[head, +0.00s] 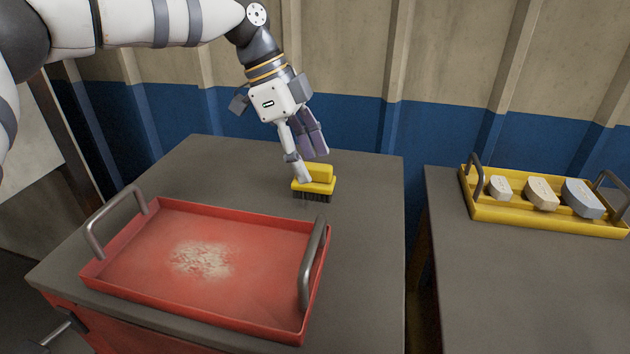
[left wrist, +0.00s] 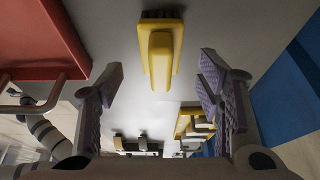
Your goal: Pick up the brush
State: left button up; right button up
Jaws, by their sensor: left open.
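I cannot tell from the head view whether a finger touches the brush.
A red tray (head: 268,322) with two grey handles and a pale powder pile (head: 202,260) sits on the same table. On a separate table at the right, a yellow tray (head: 540,222) holds brake shoes (head: 541,194). A wall stands behind. The near right tabletop (head: 365,290) is clear.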

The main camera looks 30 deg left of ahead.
aim_at(310, 164)
pick_arm(q)
jog(key=x, duration=0.3)
jog(key=shift+f, duration=0.2)
jog(key=c, duration=1.3)
notch_tip(310, 164, up, 3)
jog(key=shift+w+r, duration=0.1)
jog(key=shift+r, duration=0.1)
jog(key=s+d+r+p, duration=0.3)
jog(key=s+r, duration=0.6)
jog(key=s, duration=0.4)
jog(key=shift+s+d+r, duration=0.2)
jog(key=shift+d+r, duration=0.1)
jog(key=shift+d, duration=0.5)
pick_arm(e)
jog(key=w+r+t, duration=0.2)
jog(key=w+r, duration=0.2)
jog(key=shift+w+r, duration=0.2)
jog(key=shift+w, duration=0.15)
